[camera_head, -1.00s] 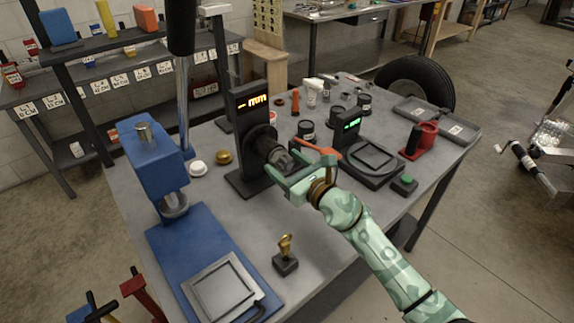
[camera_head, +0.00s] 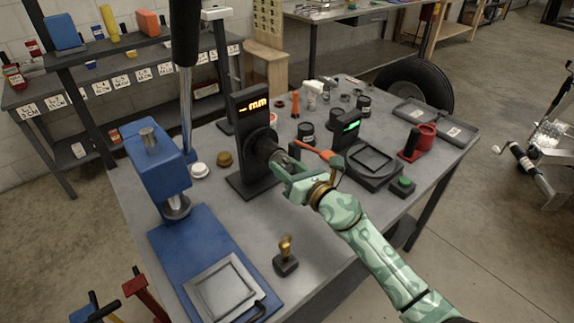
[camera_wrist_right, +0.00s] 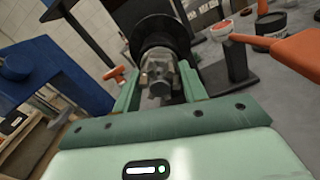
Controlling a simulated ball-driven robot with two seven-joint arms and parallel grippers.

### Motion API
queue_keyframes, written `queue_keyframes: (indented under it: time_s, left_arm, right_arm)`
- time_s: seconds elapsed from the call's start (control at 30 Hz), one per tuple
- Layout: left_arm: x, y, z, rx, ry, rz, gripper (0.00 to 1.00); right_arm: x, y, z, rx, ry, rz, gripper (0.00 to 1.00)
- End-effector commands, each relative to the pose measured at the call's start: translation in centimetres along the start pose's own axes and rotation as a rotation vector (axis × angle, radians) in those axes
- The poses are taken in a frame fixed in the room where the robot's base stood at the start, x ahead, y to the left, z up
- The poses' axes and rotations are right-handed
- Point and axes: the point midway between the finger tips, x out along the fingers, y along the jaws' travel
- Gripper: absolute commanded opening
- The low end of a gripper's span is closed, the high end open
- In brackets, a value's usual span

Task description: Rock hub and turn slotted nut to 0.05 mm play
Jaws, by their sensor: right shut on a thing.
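The dark hub (camera_head: 262,143) sits on the front of a black stand with an orange "mm" display (camera_head: 253,105); the digits are too small to read. In the right wrist view, the grey metal slotted nut (camera_wrist_right: 158,75) sticks out of the dark round hub (camera_wrist_right: 158,32). My right gripper (camera_head: 279,165) reaches the hub's near side. Its green fingers (camera_wrist_right: 160,88) are on both sides of the nut, shut on it, and hide most of it in the head view. My left gripper is not in view.
A blue press (camera_head: 155,160) stands left. An orange-handled tool (camera_head: 316,152) lies close right of my gripper, by a black scale (camera_head: 370,163) with a green display. A brass-topped stamp (camera_head: 286,258) stands in front. Bare tabletop lies between stamp and stand.

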Motion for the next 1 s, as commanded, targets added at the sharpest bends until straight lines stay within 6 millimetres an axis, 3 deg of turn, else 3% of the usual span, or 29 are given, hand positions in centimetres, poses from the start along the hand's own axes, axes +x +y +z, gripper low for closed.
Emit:
queue_keyframes:
  time_s: [0.5,1.0]
  left_arm:
    - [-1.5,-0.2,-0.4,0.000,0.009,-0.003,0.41]
    - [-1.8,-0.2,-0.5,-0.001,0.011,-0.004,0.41]
  right_arm:
    - [0.0,0.0,0.0,0.387,0.001,-0.001,0.19]
    - [0.0,0.0,-0.1,0.498,0.002,-0.001,0.19]
